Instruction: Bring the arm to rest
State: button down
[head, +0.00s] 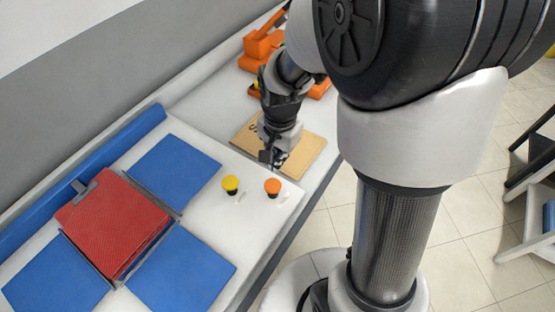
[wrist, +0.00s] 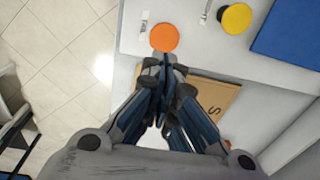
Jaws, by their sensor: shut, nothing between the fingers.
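My gripper (head: 270,162) is at the end of my arm, low over the white counter. In the head view it is just beyond the orange button and in front of a flat tan cardboard piece (head: 304,152). In the wrist view my gripper (wrist: 166,62) has its fingertips together with nothing between them, close to the orange button (wrist: 164,37). I cannot tell whether the fingertips touch the button or the counter. The tan piece (wrist: 226,100) lies partly behind the fingers in the wrist view.
A yellow button (head: 230,184) stands beside the orange one (head: 272,187). A folding board with blue panels (head: 180,170) holds a red folded cloth (head: 110,222). An orange machine (head: 262,48) stands at the far end. A shelf rack (head: 530,245) is on the right.

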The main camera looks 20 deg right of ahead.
jog(key=shift+r, duration=0.1)
dwell(0.3)
jog(key=s+a+r+n+t, duration=0.1)
jog(key=s+r+n+t, duration=0.3)
jog(key=s+r+n, duration=0.6)
jog(key=s+r, duration=0.5)
jog(key=s, duration=0.1)
jog(key=shift+a+r+n+b, duration=0.3)
jog(key=shift+a+r+n, duration=0.05)
jog(key=shift+n, duration=0.05)
